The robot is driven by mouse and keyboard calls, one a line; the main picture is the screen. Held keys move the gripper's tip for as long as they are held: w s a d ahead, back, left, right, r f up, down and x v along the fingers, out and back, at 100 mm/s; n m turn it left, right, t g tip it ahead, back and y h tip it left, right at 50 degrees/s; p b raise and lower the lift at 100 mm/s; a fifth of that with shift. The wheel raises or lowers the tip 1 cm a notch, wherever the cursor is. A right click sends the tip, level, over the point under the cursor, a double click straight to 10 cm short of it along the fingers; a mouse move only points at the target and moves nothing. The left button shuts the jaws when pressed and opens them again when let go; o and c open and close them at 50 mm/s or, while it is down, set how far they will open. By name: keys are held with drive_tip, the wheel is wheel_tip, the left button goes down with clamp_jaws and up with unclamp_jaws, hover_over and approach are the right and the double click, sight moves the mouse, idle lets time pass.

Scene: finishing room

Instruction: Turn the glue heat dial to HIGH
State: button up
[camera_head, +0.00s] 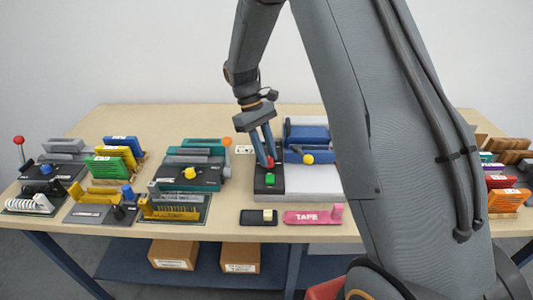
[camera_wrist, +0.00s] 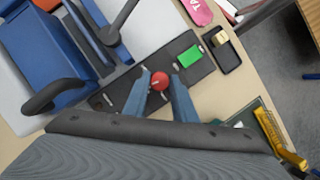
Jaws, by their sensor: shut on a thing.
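A round red knob (camera_head: 269,163) stands on a narrow black control panel (camera_head: 268,190), behind a green button (camera_head: 270,180). The red knob (camera_wrist: 159,81) also shows in the wrist view, between my two blue fingers. My gripper (camera_head: 267,158) reaches down from above and is shut on the red knob; its fingertips also show in the wrist view (camera_wrist: 162,76). The panel runs along the left side of a blue and grey machine (camera_head: 308,135). I cannot read any dial markings or the knob's setting.
A yellow knob (camera_head: 307,159) sits on the blue machine to the right. A black tray (camera_head: 248,217) and a pink TAPE holder (camera_head: 308,217) lie in front. A teal and grey machine (camera_head: 191,165) stands to the left. My arm hides part of the table's right side.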

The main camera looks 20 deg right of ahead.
drive_tip(key=m+y, duration=0.1)
drive_tip(key=m, duration=0.1)
drive_tip(key=m+y, duration=0.1)
drive_tip(key=m, duration=0.2)
drive_tip(key=shift+d+m+g, duration=0.2)
drive_tip(key=shift+m+g, duration=0.1)
drive_tip(key=m+y, duration=0.1)
drive_tip(key=m, duration=0.1)
drive_tip(key=m+p, duration=0.1)
drive_tip(key=m, duration=0.1)
drive_tip(key=shift+d+m+y, duration=0.15)
drive_tip(key=shift+m+y, duration=0.25)
drive_tip(key=o, duration=1)
drive_tip(key=shift+b+v, duration=1.2)
drive_tip(key=shift+v, duration=2.7)
drive_tip(key=shift+s, duration=0.1)
